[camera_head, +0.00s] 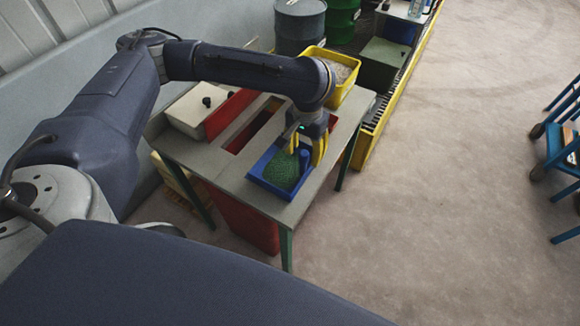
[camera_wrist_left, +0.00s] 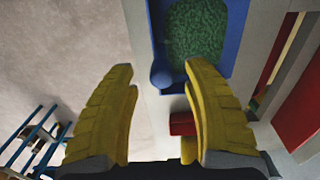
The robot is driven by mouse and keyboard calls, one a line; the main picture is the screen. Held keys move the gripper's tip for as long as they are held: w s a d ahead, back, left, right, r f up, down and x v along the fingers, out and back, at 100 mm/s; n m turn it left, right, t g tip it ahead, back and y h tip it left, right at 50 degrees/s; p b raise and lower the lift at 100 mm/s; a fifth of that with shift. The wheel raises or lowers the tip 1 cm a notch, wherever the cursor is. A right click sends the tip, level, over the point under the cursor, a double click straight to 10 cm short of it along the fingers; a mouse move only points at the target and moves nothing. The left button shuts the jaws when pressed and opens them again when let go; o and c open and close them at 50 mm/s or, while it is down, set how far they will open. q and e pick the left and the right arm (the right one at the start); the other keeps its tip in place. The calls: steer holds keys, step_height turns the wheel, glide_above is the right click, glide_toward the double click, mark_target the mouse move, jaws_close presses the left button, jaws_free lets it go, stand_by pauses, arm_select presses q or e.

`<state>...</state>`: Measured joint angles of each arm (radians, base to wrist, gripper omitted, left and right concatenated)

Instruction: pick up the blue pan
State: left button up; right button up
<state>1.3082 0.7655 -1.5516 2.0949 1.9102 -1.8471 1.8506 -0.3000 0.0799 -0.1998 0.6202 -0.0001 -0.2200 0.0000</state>
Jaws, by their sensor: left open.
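The blue pan (camera_head: 263,165) sits on the grey table, with green granular stuff (camera_head: 282,171) in it and a blue knob-like handle (camera_head: 304,157) at one end. In the left wrist view the pan (camera_wrist_left: 237,38) is at the top, its blue handle (camera_wrist_left: 161,75) pointing toward the fingers. My left gripper (camera_head: 307,150) has yellow fingers and is over the handle end of the pan. In the left wrist view the gripper (camera_wrist_left: 163,80) is open, its fingers apart with the handle between their tips in the picture. Contact cannot be told. My right gripper is not in view.
The grey table (camera_head: 225,177) has slots with red bins below. A white box (camera_head: 198,108) stands at its back left, and a yellow bin (camera_head: 341,72) lies behind my gripper. Drums (camera_head: 300,25) stand farther back. Open floor lies right, with blue chairs (camera_head: 565,140) at the edge.

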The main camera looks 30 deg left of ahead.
mark_target(303, 163)
arm_select(q)
steer(key=shift+w+f, duration=0.1)
steer(key=shift+f, duration=2.8)
steer(key=shift+a, duration=0.1)
jaws_close()
